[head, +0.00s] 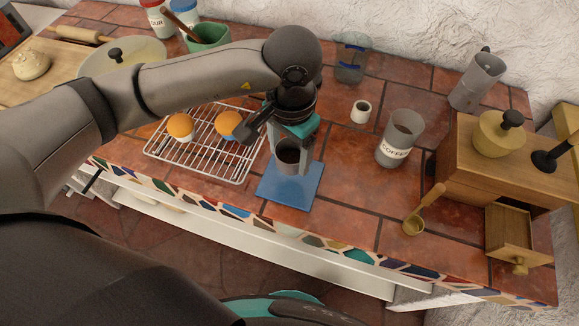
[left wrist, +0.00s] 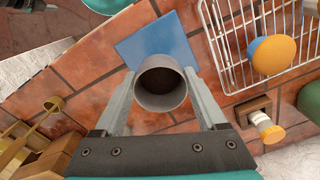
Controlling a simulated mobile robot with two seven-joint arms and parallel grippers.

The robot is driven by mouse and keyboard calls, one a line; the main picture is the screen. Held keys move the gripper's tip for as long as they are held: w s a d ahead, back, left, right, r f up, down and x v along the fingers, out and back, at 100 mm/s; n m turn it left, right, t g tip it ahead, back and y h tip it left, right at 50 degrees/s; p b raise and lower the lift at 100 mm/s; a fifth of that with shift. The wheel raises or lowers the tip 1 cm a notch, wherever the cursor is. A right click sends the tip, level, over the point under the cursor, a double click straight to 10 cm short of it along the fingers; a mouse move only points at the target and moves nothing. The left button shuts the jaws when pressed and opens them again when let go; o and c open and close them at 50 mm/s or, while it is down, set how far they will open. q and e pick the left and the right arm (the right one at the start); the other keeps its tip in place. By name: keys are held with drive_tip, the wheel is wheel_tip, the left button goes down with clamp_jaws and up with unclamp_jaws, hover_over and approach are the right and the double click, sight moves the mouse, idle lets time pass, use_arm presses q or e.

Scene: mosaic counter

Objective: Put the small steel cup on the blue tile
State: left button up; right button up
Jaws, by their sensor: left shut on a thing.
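The small steel cup (head: 288,152) is an open grey cup, upright between the fingers of my left gripper (head: 291,158). The gripper is shut on it. The left wrist view shows the cup (left wrist: 160,82) from above, open and empty-looking, with a grey finger on each side. The blue tile (head: 290,188) lies flat near the counter's front edge. In the head view the cup is over the tile's rear part; whether its base touches is unclear. In the left wrist view the tile (left wrist: 155,40) extends beyond the cup. My right gripper is not in view.
A wire rack (head: 203,150) with two orange-topped items stands close left of the tile. A coffee canister (head: 400,138), a small white cup (head: 361,111) and a brass scoop (head: 414,224) are to the right. The counter between tile and scoop is clear.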

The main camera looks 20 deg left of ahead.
sight(290, 180)
use_arm(q)
drive_tip(key=shift+f, duration=3.05)
drive_tip(key=shift+f+b, duration=0.15)
drive_tip(key=shift+b, duration=0.2)
drive_tip(key=o, duration=1.3)
wheel_tip(290, 180, up, 12)
drive_tip(key=shift+d+r, duration=0.1)
drive_tip(key=shift+r, duration=0.1)
